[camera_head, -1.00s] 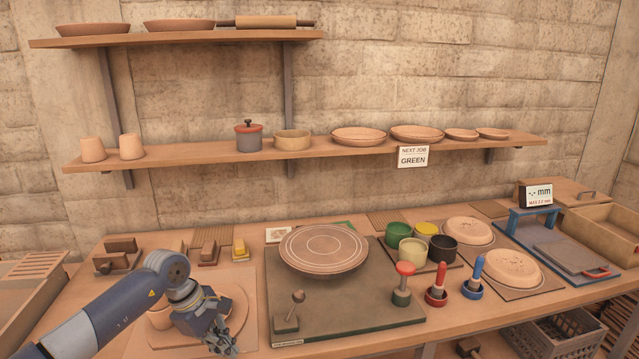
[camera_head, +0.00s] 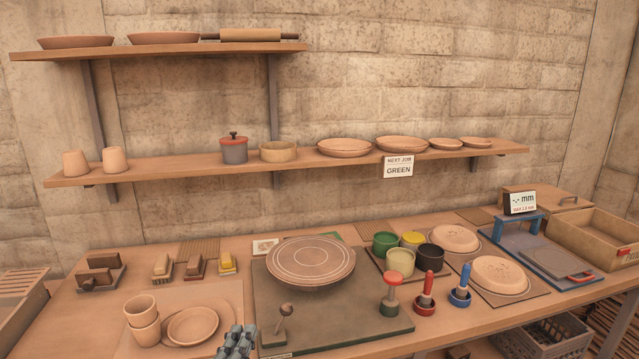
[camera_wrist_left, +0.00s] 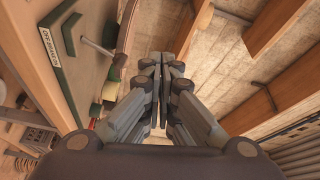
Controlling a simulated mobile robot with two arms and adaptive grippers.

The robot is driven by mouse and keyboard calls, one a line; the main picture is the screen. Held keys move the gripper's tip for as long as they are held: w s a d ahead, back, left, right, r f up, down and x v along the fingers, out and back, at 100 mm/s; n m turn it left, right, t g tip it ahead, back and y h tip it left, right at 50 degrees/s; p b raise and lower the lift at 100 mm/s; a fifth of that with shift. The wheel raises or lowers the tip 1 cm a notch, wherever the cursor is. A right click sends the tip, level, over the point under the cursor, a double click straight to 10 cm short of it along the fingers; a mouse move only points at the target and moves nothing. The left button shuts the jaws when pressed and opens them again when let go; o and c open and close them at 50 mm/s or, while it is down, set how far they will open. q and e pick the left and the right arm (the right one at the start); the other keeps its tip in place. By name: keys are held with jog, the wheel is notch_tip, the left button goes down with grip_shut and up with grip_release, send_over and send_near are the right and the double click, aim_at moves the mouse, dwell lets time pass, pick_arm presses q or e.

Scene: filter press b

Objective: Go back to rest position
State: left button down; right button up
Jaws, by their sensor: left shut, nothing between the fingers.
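My left gripper (camera_head: 236,342) shows at the bottom edge of the head view, left of centre, over the table's front edge. In the left wrist view its fingers (camera_wrist_left: 163,62) are together with nothing between them. It stands in front of the green-grey board (camera_head: 350,318) that carries the round wheel plate (camera_head: 311,260). The rest of my left arm is out of the head view. My right gripper is not in view.
Stacked clay cups (camera_head: 142,319) and a clay plate (camera_head: 193,325) stand just left of the gripper. A lever (camera_head: 283,315) is close on its right. Red and blue stamps (camera_head: 460,288), glaze pots (camera_head: 400,262) and a press (camera_head: 550,258) stand farther right.

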pick_arm(q)
jog(key=s+a+f+n+g+y, duration=0.45)
jog(key=s+f+n, duration=0.2)
jog(key=f, duration=0.25)
jog(key=s+a+f+n+g+h, duration=0.1)
jog(key=s+f+n+g, duration=0.4)
jog(key=s, duration=0.7)
jog(key=s+f+n+g+h, duration=0.1)
jog(key=s+f+n+g, duration=0.5)
jog(key=s, duration=0.6)
notch_tip(320, 180, down, 27)
jog(key=m, duration=0.3)
jog(key=s+a+f+g, duration=0.1)
jog(key=s+a+f, duration=0.2)
jog(key=s+f, duration=1.3)
jog(key=shift+s+a+g, duration=0.15)
jog(key=shift+s+g, duration=0.2)
jog(key=shift+s, duration=0.55)
jog(key=shift+f, duration=0.1)
